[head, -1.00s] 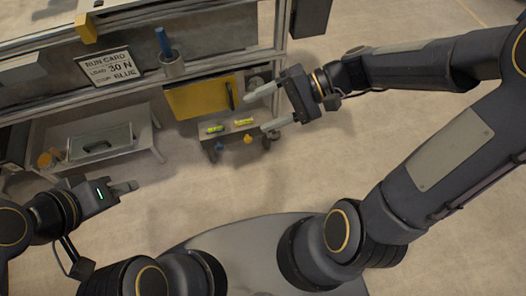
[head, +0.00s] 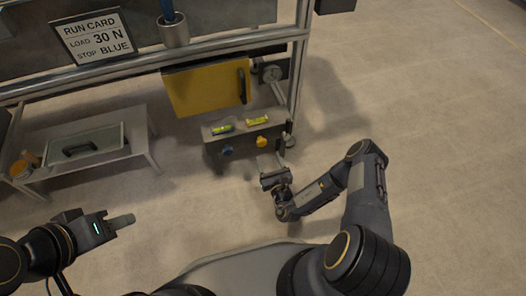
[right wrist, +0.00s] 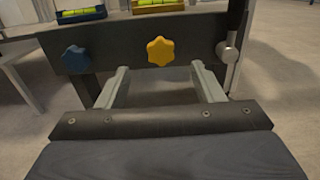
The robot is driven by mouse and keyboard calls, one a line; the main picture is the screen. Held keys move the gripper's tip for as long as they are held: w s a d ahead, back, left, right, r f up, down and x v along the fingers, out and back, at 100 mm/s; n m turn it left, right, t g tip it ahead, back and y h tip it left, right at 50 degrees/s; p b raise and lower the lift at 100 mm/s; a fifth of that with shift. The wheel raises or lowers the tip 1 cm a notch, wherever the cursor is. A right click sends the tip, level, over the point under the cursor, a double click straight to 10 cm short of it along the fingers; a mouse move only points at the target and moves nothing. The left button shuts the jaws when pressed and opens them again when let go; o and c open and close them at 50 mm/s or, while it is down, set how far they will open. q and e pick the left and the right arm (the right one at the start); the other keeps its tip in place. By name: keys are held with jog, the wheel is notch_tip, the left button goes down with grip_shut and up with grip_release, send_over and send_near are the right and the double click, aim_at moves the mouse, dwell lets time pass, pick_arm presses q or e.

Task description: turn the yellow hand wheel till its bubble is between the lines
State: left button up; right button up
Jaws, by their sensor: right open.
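The yellow hand wheel (head: 262,141) is a small lobed knob on the front of a grey box (head: 243,140). In the right wrist view the wheel (right wrist: 160,51) sits ahead of and between my open fingers, apart from them. A yellow-based bubble level (head: 257,120) lies on the box above it; its bubble is too small to place. My right gripper (head: 270,165) is open and empty in front of the box; it also fills the lower right wrist view (right wrist: 160,85). My left gripper (head: 122,221) is at lower left, away from the box; its fingers' gap is unclear.
A blue knob (right wrist: 75,59) with a blue-based level (head: 222,129) is left of the yellow one. A lever (right wrist: 228,50) stands at the box's right end. A yellow panel (head: 205,88), dial (head: 271,73) and run card (head: 96,36) are behind. A low table (head: 50,165) stands left.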

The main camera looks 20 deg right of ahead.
aim_at(263, 144)
jog(key=w+b, duration=0.1)
jog(key=w, duration=0.1)
jog(key=w+b, duration=0.1)
jog(key=w, duration=0.3)
jog(key=shift+w+a+f+b, duration=0.1)
jog(key=shift+w+f+b, duration=0.15)
jog(key=shift+w+b, duration=0.15)
jog(key=shift+w+r, duration=0.1)
jog(key=shift+w, duration=0.3)
jog(key=shift+c, duration=0.3)
jog(key=c, duration=0.9)
